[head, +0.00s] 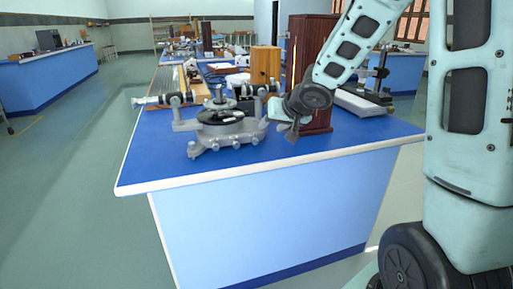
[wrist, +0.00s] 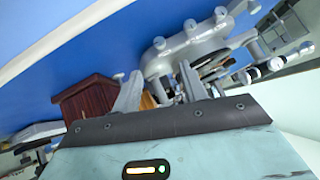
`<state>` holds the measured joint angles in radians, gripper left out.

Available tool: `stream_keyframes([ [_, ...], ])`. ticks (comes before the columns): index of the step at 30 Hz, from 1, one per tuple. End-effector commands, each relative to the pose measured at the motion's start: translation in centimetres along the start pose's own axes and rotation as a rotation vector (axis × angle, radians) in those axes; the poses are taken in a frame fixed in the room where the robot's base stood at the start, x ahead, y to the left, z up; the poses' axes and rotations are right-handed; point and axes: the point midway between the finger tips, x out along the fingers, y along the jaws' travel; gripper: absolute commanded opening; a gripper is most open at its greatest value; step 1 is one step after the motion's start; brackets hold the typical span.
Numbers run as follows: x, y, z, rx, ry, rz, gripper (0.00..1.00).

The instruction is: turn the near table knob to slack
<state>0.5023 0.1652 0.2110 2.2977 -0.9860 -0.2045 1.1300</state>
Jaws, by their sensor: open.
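The grey spectrometer (head: 232,135) stands on the blue bench top (head: 335,145), with its round dark table in the middle and its tubes out to the sides. It also shows in the wrist view (wrist: 190,45), strongly tilted. Several small screws and feet ring its base. I cannot tell which is the near table knob. My gripper (head: 291,133) is just right of the spectrometer, pointing down over the bench. In the wrist view my gripper (wrist: 160,72) has its two fingers apart, with nothing clearly held between them. The fingers hide part of the spectrometer.
A dark wooden box (head: 315,75) stands behind my gripper and also shows in the wrist view (wrist: 88,102). A lighter wooden box (head: 265,66) stands behind the spectrometer. The bench's front strip is clear to its white edge (head: 270,162). Open floor lies to the left.

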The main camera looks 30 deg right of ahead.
Motion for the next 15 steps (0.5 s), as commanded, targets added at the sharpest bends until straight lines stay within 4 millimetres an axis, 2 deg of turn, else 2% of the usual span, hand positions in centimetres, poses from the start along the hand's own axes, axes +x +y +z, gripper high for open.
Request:
stream_keyframes([
  [1, 1.7, 0.1, 0.5, -0.001, -0.001, -0.003, 0.43],
  [6, 5.2, 0.1, 0.5, -0.002, -0.001, -0.002, 0.43],
  [15, 10.1, 0.0, 0.2, -0.002, -0.001, -0.001, 0.43],
])
